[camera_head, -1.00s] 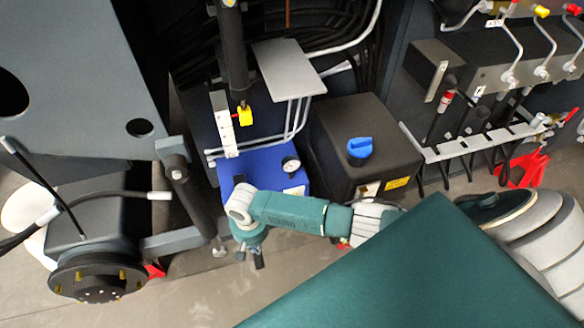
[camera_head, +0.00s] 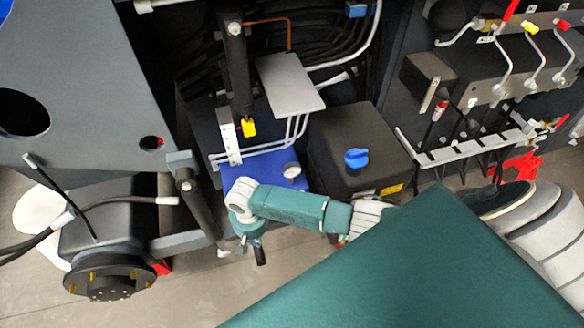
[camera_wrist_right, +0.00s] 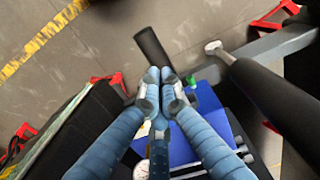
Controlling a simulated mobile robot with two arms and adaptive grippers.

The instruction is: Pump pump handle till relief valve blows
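The pump is a blue unit (camera_head: 262,166) in the middle of the head view, with a round white gauge (camera_head: 291,170) on it. My right gripper (camera_head: 252,232) is just in front of it. In the right wrist view its blue fingers (camera_wrist_right: 163,80) are drawn together at the tips around a black rod, which I take for the pump handle (camera_wrist_right: 152,46). The rod's free end sticks out past the fingers and also shows below the gripper in the head view (camera_head: 260,256). The hand hides the rest of the rod. I cannot make out the relief valve. My left gripper is not in view.
A dark box with a blue cap (camera_head: 356,158) stands right of the pump. A grey plate (camera_head: 290,82) and a dark cylinder (camera_head: 236,70) are above it. A hub (camera_head: 110,278) and a black strut (camera_head: 198,208) are to the left. The floor in front is clear.

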